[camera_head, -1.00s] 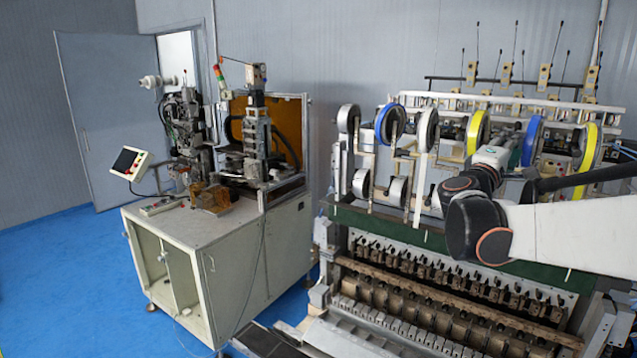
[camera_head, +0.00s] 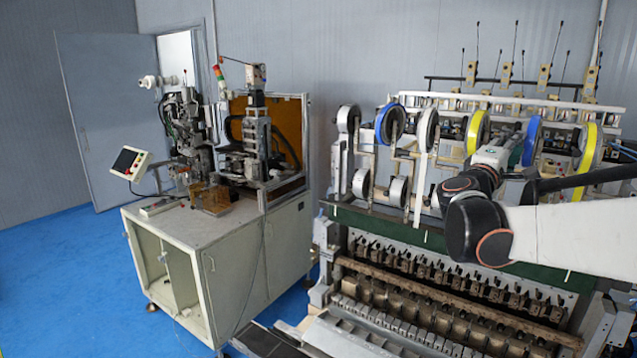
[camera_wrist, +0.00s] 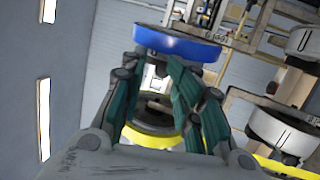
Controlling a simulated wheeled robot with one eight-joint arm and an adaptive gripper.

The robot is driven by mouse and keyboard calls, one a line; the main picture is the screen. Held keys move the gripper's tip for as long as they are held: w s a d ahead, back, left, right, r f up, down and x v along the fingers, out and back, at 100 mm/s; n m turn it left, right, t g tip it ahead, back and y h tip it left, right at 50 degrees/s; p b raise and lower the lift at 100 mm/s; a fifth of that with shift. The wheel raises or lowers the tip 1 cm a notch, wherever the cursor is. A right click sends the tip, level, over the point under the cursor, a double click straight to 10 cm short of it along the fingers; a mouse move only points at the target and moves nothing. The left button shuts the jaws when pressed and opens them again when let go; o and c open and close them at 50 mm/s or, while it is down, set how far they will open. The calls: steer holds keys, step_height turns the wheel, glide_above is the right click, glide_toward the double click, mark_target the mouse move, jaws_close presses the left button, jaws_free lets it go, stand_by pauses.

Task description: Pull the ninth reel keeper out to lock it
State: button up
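My gripper (camera_wrist: 156,62) has its green-padded fingers apart in the wrist view, with a gap between the tips and nothing clearly held. A blue reel (camera_wrist: 178,45) lies just beyond the fingertips. A yellow reel (camera_wrist: 152,139) shows behind and between the fingers, with a dark round hub part (camera_wrist: 153,108) above it. In the head view my arm reaches in beside the blue reel (camera_head: 531,141) and yellow reel (camera_head: 478,131) on the right of the winder; the fingertips are hidden there. I cannot make out which small part is the ninth reel keeper.
More reels hang on the rack: a white one (camera_head: 347,119), another blue one (camera_head: 390,123) and a yellow one (camera_head: 588,147) at right. In the wrist view a white reel (camera_wrist: 283,130) stands close on the right. The blue floor (camera_head: 50,270) at left is clear.

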steer(key=s+a, duration=0.4)
steer(key=a, duration=0.1)
steer(key=shift+s+a, duration=0.3)
steer(key=shift+s, duration=0.1)
stand_by(0.4)
steer(key=shift+f, duration=0.15)
steer(key=s+f+m+g+y+b, duration=0.2)
steer(key=s+f+b, duration=0.3)
steer(key=f, duration=0.5)
steer(key=s+a+f+m+g+y+b, duration=0.15)
steer(key=s+f+b, duration=0.35)
steer(key=f, duration=0.6)
steer(key=s+f+m+g+y+b, duration=0.25)
steer(key=s+f+b, duration=0.3)
steer(key=f, duration=0.45)
steer(key=s+a+f+y+b, duration=0.3)
steer(key=s+a+f+b, duration=0.1)
steer(key=f, duration=0.4)
steer(key=s+a+f+m+y+b, duration=0.1)
steer(key=s+a+f+y+b, duration=0.2)
steer(key=a+f, duration=0.3)
steer(key=s+a+f+m+y+b, duration=0.1)
steer(key=s+a+f+y+b, duration=0.2)
steer(key=f, duration=0.8)
steer(key=s+a+b, duration=0.2)
steer(key=b, duration=0.1)
steer(key=shift+s+f+g, duration=0.15)
steer(key=shift+f+g, duration=0.1)
steer(key=shift+g, duration=0.15)
